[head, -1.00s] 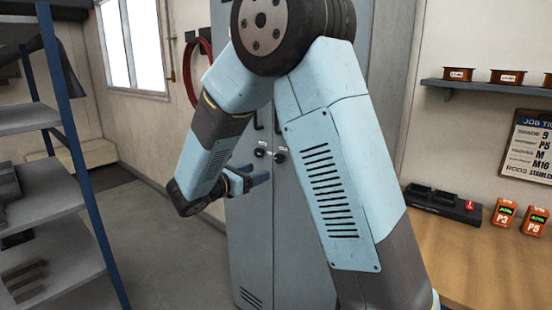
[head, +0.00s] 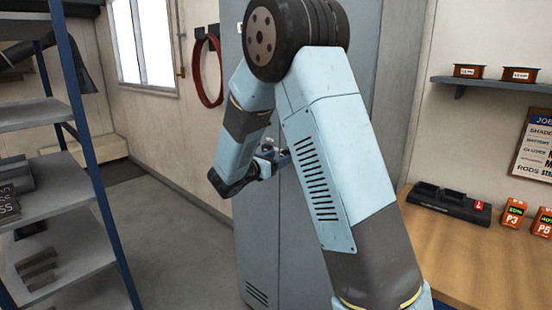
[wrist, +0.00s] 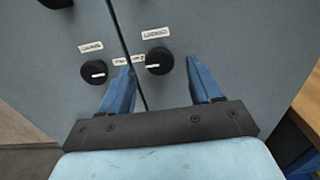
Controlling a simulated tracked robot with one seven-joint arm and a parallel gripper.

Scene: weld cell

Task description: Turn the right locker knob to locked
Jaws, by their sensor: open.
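The grey locker (head: 290,230) stands behind my arm in the head view. In the wrist view the right knob (wrist: 159,61) is round and black with a short white mark, lying roughly sideways. A "LOCKED" label (wrist: 155,33) is just above it. The left knob (wrist: 94,72) is similar and sits left of the door seam. My gripper (wrist: 159,66) is open and empty, its blue fingers pointing at the door, with the right knob between the fingertips in the picture. Contact cannot be told. In the head view my gripper (head: 277,160) hides most of the knobs.
Another small label (wrist: 128,60) sits between the knobs, partly covered by a finger. A black handle (wrist: 57,3) shows at the top left. A grey shelf rack (head: 60,190) is at left and a wooden bench (head: 480,255) at right. The floor between rack and locker is clear.

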